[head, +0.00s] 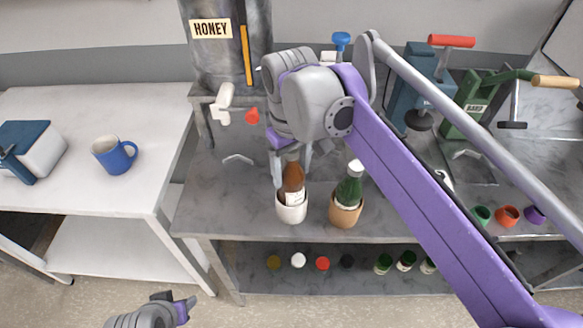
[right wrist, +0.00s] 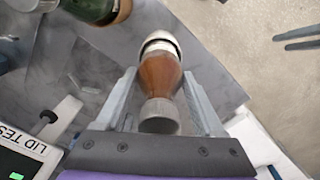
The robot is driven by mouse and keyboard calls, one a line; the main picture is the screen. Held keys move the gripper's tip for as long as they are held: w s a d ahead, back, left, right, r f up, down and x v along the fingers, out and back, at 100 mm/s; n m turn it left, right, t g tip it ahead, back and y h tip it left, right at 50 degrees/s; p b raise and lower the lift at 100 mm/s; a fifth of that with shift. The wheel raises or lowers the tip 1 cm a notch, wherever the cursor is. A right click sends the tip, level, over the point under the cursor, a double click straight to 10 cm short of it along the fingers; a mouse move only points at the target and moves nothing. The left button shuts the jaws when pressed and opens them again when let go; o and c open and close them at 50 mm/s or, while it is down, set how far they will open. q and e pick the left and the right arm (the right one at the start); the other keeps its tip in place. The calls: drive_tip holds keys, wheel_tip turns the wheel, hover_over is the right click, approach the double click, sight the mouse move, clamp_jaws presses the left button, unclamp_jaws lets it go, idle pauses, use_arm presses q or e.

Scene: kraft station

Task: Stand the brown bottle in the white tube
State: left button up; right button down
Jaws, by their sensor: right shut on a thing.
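The brown bottle (head: 293,180) is upright, with its lower end inside the mouth of the white tube (head: 291,212); how deep it sits is hidden by the tube wall. My right gripper (head: 291,170) is shut on the bottle's upper part from above. In the right wrist view the brown bottle (right wrist: 160,75) lies between the two fingers, and the white tube's rim (right wrist: 162,36) shows beyond it. My left gripper (head: 183,307) is low at the bottom left, away from the bottle; its jaw opening is unclear.
A green bottle (head: 350,186) stands in a tan tube (head: 345,213) close to the right. A honey dispenser (head: 226,60) stands behind. A blue mug (head: 114,157) is on the white table at left. Several caps and bottles are on the lower shelf (head: 340,284).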

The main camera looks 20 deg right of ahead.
drive_tip(key=shift+f, duration=0.15)
drive_tip(key=shift+f+b, duration=0.6)
drive_tip(key=shift+f, duration=0.4)
unclamp_jaws()
drive_tip(key=shift+r, duration=0.25)
idle(0.6)
drive_tip(key=shift+r+p, duration=1.15)
drive_tip(key=shift+p, duration=0.05)
drive_tip(key=shift+r, duration=0.2)
